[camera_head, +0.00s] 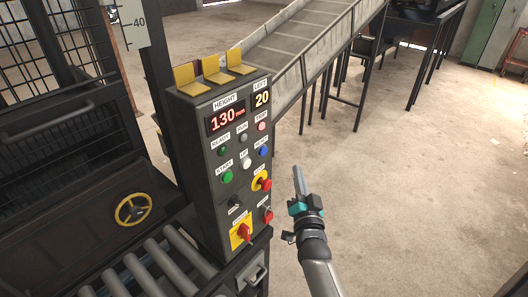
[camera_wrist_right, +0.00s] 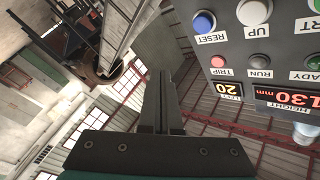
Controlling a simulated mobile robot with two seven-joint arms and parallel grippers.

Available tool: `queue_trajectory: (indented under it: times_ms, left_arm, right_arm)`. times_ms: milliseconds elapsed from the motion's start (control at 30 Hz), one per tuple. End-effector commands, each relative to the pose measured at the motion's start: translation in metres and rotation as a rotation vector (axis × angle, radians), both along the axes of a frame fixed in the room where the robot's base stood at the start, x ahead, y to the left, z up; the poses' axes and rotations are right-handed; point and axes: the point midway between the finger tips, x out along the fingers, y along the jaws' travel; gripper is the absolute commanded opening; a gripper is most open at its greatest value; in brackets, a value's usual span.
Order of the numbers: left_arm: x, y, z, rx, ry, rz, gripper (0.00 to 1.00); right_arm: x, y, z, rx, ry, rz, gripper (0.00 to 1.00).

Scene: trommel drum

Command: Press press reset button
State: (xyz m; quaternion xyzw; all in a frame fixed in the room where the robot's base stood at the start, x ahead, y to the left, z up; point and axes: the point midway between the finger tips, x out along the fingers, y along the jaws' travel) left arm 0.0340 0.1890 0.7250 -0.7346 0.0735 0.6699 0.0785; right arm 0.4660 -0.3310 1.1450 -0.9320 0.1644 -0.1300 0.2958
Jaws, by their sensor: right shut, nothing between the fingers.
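The reset button is the blue round button (camera_head: 263,152) on the right side of the grey control panel (camera_head: 207,165), under a RESET label. It also shows in the right wrist view (camera_wrist_right: 204,21), where the panel appears upside down at the upper right. My right gripper (camera_head: 298,171) is shut and empty, in the air to the right of the panel, apart from the button. Its closed fingers (camera_wrist_right: 161,78) point up the middle of the wrist view, with the blue button to their right. My left gripper is in neither view.
Near the reset button are a white UP button (camera_head: 245,162), a green START button (camera_head: 227,176) and a red-and-yellow stop knob (camera_head: 262,182). Rollers (camera_head: 150,275) lie at the lower left. A conveyor (camera_head: 300,45) rises behind. The floor right of the panel is open.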

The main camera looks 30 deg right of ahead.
Motion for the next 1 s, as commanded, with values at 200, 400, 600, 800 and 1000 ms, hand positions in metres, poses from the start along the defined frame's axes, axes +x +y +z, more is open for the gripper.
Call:
queue_trajectory:
  times_ms: [200,400,600,800,1000]
  left_arm:
    - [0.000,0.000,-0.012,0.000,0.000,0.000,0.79]
    - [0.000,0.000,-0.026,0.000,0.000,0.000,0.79]
    - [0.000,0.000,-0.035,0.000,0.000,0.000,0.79]
    - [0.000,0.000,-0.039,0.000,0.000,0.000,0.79]
    - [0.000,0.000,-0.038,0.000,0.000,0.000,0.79]
  right_arm:
    - [0.022,0.009,-0.002,0.003,-0.003,-0.001,0.00]
    - [0.049,0.020,-0.003,0.003,-0.002,0.000,0.00]
    - [0.069,0.029,-0.002,0.002,-0.001,0.000,0.00]
    - [0.078,0.032,-0.001,0.002,0.002,0.001,0.00]
    - [0.079,0.033,0.000,0.001,0.002,0.000,0.00]
